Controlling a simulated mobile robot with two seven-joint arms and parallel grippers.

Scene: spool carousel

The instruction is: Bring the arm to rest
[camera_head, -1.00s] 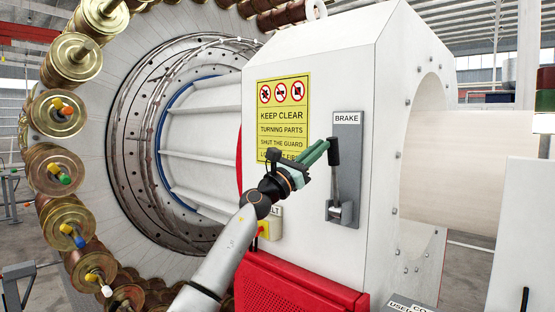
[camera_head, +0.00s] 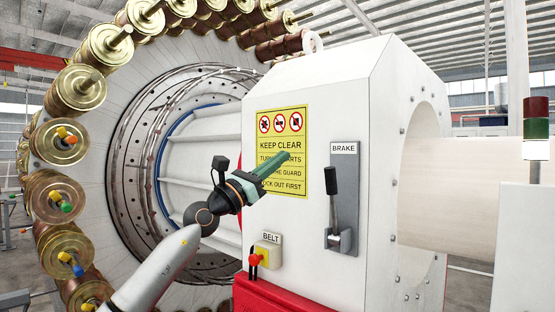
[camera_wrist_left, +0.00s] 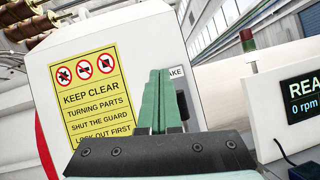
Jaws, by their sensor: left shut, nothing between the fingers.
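My left gripper (camera_head: 283,162) is shut and empty, its green fingers together in front of the yellow warning sign (camera_head: 282,128). It stands to the left of the brake lever (camera_head: 331,190) and apart from it. The lever points up, with its black grip at the top, on a grey plate (camera_head: 347,213) labelled BRAKE. In the left wrist view the closed fingers (camera_wrist_left: 160,82) hide much of the BRAKE label (camera_wrist_left: 176,73). My right gripper is not in view.
The spool carousel (camera_head: 92,150) with several spools curves around the left. A white housing (camera_head: 380,140) carries the sign and brake. A BELT switch (camera_head: 259,260) with a red knob sits below. In the left wrist view a display (camera_wrist_left: 303,99) reads 0 rpm. A stack light (camera_head: 536,120) stands at right.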

